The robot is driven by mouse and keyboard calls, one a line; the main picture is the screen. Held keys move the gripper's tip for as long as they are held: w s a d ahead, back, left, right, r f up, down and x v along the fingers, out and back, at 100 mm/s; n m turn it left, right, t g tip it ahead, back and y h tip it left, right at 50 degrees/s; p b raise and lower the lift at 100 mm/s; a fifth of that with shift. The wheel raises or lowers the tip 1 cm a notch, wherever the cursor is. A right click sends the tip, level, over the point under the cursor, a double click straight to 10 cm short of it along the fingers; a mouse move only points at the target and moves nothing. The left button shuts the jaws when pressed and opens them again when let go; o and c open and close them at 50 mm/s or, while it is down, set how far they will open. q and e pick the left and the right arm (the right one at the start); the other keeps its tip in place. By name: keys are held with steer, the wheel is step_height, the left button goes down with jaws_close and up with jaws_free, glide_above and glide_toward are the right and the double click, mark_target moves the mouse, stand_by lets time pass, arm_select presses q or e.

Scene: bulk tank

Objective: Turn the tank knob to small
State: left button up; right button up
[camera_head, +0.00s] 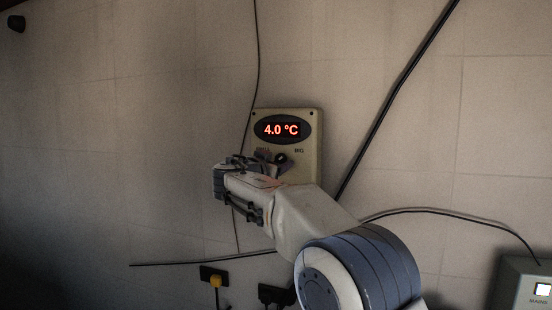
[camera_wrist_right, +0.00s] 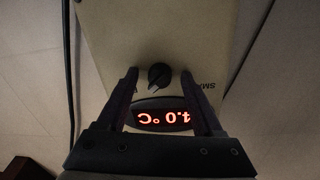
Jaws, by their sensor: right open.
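The tank control box (camera_head: 309,175) is a beige panel on the wall, with a red display (camera_head: 280,129) reading 4.0 °C. A dark round knob (camera_head: 281,158) sits below the display, partly hidden by my gripper. The BIG label is to its right; the SMALL label on the left is partly covered. My right gripper (camera_head: 262,165) is in front of the box. In the wrist view, which shows the panel upside down, its open fingers (camera_wrist_right: 160,80) stand on either side of the knob (camera_wrist_right: 159,76), with gaps. The knob's light mark points down and slightly left there. My left gripper is not in view.
Dark cables run along the tiled wall, one beside the box (camera_head: 257,60) and a thick one slanting at right (camera_head: 397,88). A box marked MAINS (camera_head: 520,285) is at the lower right.

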steer(key=shift+c, duration=0.3)
jaws_close()
